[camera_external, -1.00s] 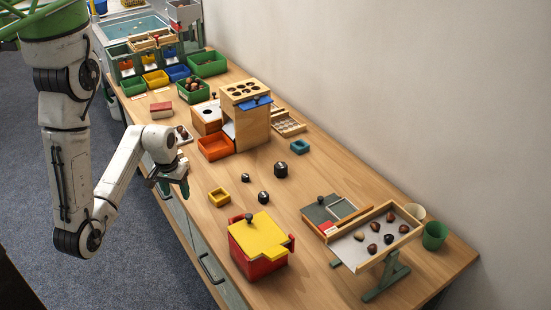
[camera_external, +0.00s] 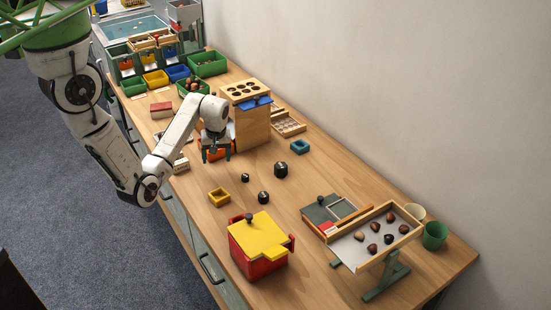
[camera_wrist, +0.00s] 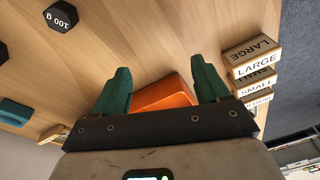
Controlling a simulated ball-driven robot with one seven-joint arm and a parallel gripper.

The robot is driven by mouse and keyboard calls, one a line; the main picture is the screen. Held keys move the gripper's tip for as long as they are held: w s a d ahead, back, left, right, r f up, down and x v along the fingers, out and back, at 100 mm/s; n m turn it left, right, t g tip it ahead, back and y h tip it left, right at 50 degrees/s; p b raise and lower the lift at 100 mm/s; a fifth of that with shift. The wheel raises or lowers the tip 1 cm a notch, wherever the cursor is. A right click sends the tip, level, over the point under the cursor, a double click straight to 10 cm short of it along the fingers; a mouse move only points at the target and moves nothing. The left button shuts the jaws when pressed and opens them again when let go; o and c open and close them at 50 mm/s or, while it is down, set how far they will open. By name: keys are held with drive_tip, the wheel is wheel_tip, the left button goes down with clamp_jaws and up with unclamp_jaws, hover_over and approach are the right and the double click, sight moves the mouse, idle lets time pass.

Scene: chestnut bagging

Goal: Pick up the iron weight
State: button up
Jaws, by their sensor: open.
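Three black weights stand on the bench in the external view: a small one (camera_external: 245,178), one nearer the camera (camera_external: 263,197) and a larger one (camera_external: 281,169). My gripper (camera_external: 216,155) hangs above the bench at the orange box, left of the weights. Its green fingers (camera_wrist: 158,80) are open and empty, with the orange box (camera_wrist: 163,93) showing between them, partly hidden.
A wooden box with holes (camera_external: 250,118) stands just behind my gripper. Blocks labelled LARGE and SMALL (camera_wrist: 255,58) lie to the right in the wrist view. A yellow box (camera_external: 219,196), teal box (camera_external: 300,147) and red pot with yellow lid (camera_external: 262,263) surround the weights. Bench between is clear.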

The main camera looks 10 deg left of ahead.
drive_tip(key=shift+n+h, duration=0.3)
drive_tip(key=shift+n, duration=0.5)
drive_tip(key=w+d, duration=0.1)
drive_tip(key=d, duration=0.2)
drive_tip(key=w+d+r, duration=0.1)
drive_tip(key=d, duration=0.2)
drive_tip(key=w+d+r, duration=0.1)
drive_tip(key=d, duration=0.2)
drive_tip(key=shift+w+r+b, duration=0.25)
drive_tip(key=shift+w+b, duration=0.05)
drive_tip(key=shift+w, duration=0.1)
drive_tip(key=n+g, duration=0.1)
approach(281, 165)
drive_tip(key=shift+a+h+b, duration=0.35)
drive_tip(key=shift+a+h, duration=0.05)
drive_tip(key=shift+a, duration=0.2)
drive_tip(key=shift+s+d+n, duration=0.15)
drive_tip(key=shift+d+n, duration=0.15)
drive_tip(key=shift+d, duration=0.05)
wheel_tip(281, 165, down, 5)
drive_tip(key=shift+f, duration=0.1)
drive_tip(key=shift+w+a+f, duration=0.1)
drive_tip(key=shift+w+f, duration=0.05)
drive_tip(key=shift+f, duration=1.2)
drive_tip(key=shift+w+f, duration=0.15)
drive_tip(key=shift+f, duration=1.2)
drive_tip(key=shift+r, duration=0.1)
clamp_jaws()
